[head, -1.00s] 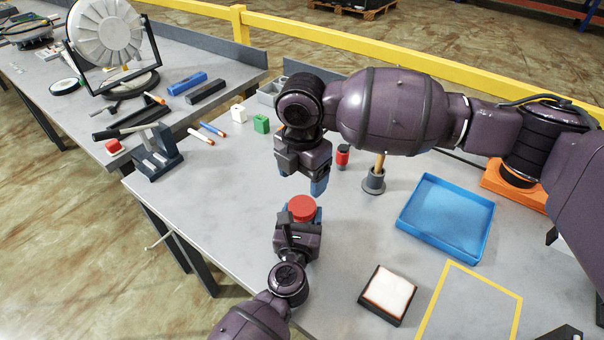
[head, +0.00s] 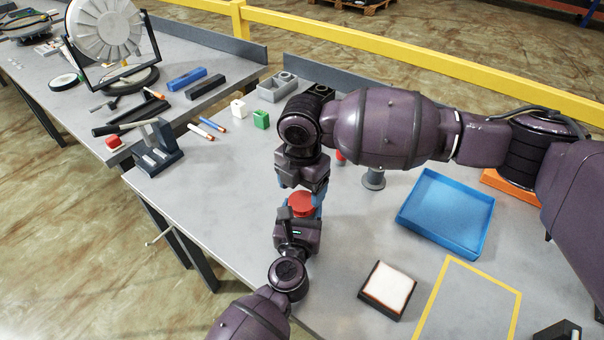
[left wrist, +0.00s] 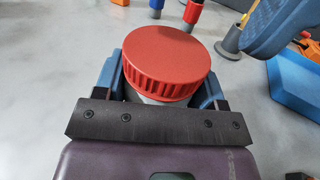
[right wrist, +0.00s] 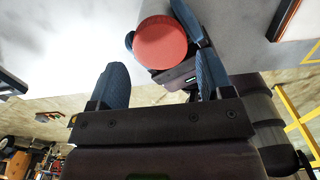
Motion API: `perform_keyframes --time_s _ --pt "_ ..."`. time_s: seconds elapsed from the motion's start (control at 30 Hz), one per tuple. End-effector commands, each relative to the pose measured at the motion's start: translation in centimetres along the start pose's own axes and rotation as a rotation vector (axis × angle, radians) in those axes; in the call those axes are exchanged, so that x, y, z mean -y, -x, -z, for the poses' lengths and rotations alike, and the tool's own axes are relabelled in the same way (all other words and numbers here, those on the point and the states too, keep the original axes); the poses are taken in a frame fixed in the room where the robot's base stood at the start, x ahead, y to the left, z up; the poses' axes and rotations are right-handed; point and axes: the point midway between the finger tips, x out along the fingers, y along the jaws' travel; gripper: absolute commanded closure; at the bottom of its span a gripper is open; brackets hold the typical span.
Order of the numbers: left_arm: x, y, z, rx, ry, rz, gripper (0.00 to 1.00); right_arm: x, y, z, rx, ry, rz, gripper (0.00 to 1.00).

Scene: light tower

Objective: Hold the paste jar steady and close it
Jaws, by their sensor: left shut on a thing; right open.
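The paste jar has a red ribbed lid (left wrist: 166,62) on top, and its pale body shows just below the lid in the left wrist view. The lid also shows in the head view (head: 301,203) and the right wrist view (right wrist: 160,42). My left gripper (left wrist: 165,90) is shut on the jar body, with a blue finger on each side. The jar stands upright. My right gripper (right wrist: 160,85) is open and empty, its fingers apart, above and close to the lid. Whether the lid is seated tightly cannot be told.
A blue tray (head: 444,242) lies to the right of the jar. A white-topped pad in a dark box (head: 388,290) stands at the front right. A grey holder (head: 373,178) stands behind. A black lever press (head: 150,145) and markers (head: 202,131) lie to the left.

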Motion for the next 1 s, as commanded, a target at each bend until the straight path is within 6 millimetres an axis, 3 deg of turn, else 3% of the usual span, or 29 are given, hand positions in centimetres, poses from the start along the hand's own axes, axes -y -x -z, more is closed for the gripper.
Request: perform_keyframes --time_s 0.1,0.3,0.67,0.93,0.97,1.0 --pt "0.0 0.0 0.0 0.0 0.0 0.0 1.0 0.1 -1.6 0.0 -0.001 -0.002 0.002 0.27" --pt "0.0 0.0 0.0 0.0 0.0 0.0 1.0 0.0 -3.1 0.0 0.0 -0.002 0.0 0.27" --pt "0.0 0.0 0.0 0.0 0.0 0.0 1.0 0.0 -3.4 0.0 0.0 -0.001 0.0 0.27" --pt "0.0 0.0 0.0 0.0 0.0 0.0 1.0 0.0 -3.4 0.0 0.0 -0.001 0.0 0.66" --pt "0.0 0.0 0.0 0.0 0.0 0.0 1.0 0.0 -3.4 0.0 0.0 -0.001 0.0 0.66" --pt "0.0 0.0 0.0 0.0 0.0 0.0 1.0 0.0 -3.4 0.0 0.0 -0.001 0.0 0.33"
